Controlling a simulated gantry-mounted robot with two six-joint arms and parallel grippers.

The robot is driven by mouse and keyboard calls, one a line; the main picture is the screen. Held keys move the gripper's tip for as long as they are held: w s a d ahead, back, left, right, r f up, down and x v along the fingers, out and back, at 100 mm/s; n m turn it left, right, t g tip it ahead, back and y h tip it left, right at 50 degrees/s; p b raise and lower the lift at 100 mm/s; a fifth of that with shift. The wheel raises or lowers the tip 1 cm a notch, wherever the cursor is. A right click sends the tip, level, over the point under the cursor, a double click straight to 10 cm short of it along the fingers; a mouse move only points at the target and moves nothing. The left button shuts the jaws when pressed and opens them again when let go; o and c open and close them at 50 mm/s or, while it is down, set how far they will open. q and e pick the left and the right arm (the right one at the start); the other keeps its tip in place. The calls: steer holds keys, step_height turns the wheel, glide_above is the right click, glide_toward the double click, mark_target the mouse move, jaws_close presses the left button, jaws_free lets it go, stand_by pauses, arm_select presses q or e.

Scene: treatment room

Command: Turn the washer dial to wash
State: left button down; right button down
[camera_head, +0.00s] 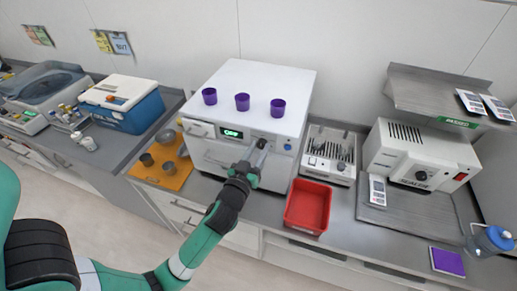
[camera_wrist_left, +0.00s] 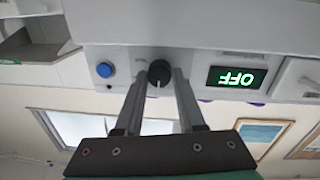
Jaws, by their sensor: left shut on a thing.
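The washer (camera_head: 250,88) is a white box on the counter. Its small display (camera_head: 232,133) glows green, and in the left wrist view the display (camera_wrist_left: 237,77) reads OFF upside down. The dial (camera_wrist_left: 159,73) is a round black knob with a pale mark, between the display and a blue button (camera_wrist_left: 105,70). My left gripper (camera_head: 261,145) is at the washer's front. In the left wrist view its two fingers (camera_wrist_left: 160,84) are shut on the dial, one on each side. The head view hides the dial behind the gripper. My right gripper is not in view.
Purple cups (camera_head: 242,102) stand on the washer's top. An orange tray (camera_head: 178,181) with metal cups is on the left. A red bin (camera_head: 308,205) and an instrument rack (camera_head: 328,153) are on the right. A sealer (camera_head: 420,155) stands further right.

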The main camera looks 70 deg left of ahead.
arm_select(q)
steer(key=shift+r, duration=0.1)
steer(key=m+p, duration=0.3)
steer(key=m, duration=0.2)
steer(key=shift+r+m+g, duration=0.1)
steer(key=shift+m+g, duration=0.2)
steer(key=shift+m, duration=0.1)
steer(key=m+p, duration=0.2)
steer(key=m, duration=0.3)
steer(key=shift+w+d, duration=0.1)
stand_by(0.3)
steer(key=c, duration=0.5)
jaws_free()
